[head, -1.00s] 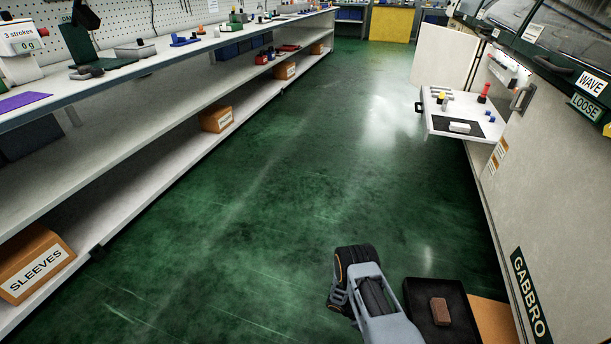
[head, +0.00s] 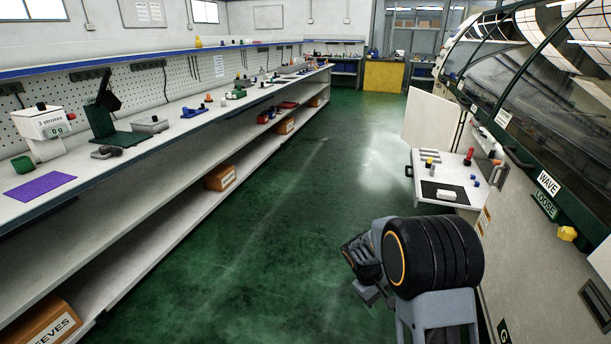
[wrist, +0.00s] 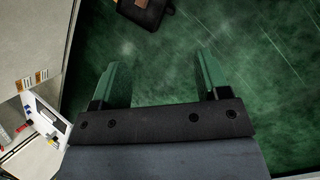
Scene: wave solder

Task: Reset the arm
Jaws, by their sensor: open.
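My gripper (wrist: 162,82) shows in the wrist view with its two green-lit fingers apart and nothing between them. It hangs over bare green floor. In the head view my folded arm rises at the lower right, and its dark rounded joint hides part of the machine's side. The gripper's fingertips cannot be made out clearly in the head view.
A long workbench (head: 110,165) with a lower shelf runs along the left. The machine (head: 545,250) stands close on the right, with a fold-out shelf (head: 425,207) holding small items. The green aisle (head: 290,215) between is clear.

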